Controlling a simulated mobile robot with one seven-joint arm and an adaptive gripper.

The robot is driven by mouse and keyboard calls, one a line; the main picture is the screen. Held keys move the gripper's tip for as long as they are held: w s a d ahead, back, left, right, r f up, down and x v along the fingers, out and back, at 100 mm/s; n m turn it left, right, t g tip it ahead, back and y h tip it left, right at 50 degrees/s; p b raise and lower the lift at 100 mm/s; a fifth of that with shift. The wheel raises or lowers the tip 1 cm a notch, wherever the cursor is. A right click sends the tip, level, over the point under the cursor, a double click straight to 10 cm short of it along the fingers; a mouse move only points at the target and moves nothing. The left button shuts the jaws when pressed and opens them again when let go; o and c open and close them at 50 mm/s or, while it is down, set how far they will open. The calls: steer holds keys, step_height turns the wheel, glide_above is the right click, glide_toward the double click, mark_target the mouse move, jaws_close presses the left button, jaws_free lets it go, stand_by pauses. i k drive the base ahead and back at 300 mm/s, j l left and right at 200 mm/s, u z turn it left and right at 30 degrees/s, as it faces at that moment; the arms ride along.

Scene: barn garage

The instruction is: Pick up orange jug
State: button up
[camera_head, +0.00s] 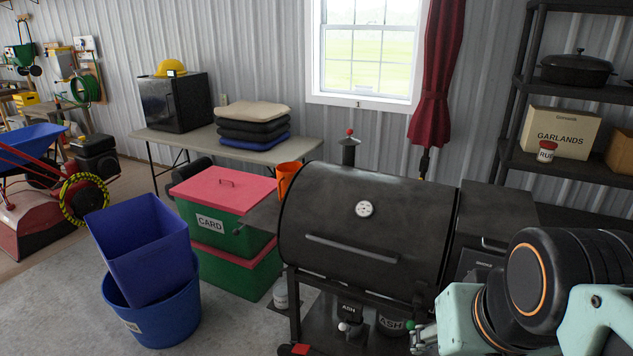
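The orange jug (287,178) stands on the left side shelf (254,214) of a black barrel grill (370,220), close to the grill's rounded left end. Its lower part is partly hidden by the grill. My arm, teal and black, reaches in at the lower right, in front of the grill's right end. What looks like my gripper (424,338) is small at the bottom edge, well to the right of and apart from the jug. Its fingers are too unclear to show whether they are open.
Red-lidded green bins (225,208) are stacked behind the shelf. A blue square bin (140,247) sits in a round blue tub (160,312) at left. A table (250,152) with cushions stands behind. Black shelving (560,88) stands at right. Concrete floor is clear at lower left.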

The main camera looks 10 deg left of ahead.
mark_target(285, 171)
steer(key=i+j+u, duration=0.1)
steer(key=j, duration=0.2)
steer(key=j+u, duration=0.15)
steer(key=j, duration=0.15)
steer(key=i+j+u, duration=0.1)
steer(key=i+j+z, duration=0.15)
steer(key=i+j, duration=0.3)
steer(key=i+j+z, duration=0.15)
steer(key=i+j, duration=0.4)
steer(key=i+j+z, duration=0.1)
steer(key=i+j, duration=0.4)
steer(key=i+j+z, duration=0.15)
steer(key=i+j, duration=0.3)
steer(key=j, duration=0.2)
steer(key=j+z, duration=0.2)
steer(key=i+j+u, duration=0.15)
steer(key=i+j, duration=0.05)
steer(key=i, duration=0.1)
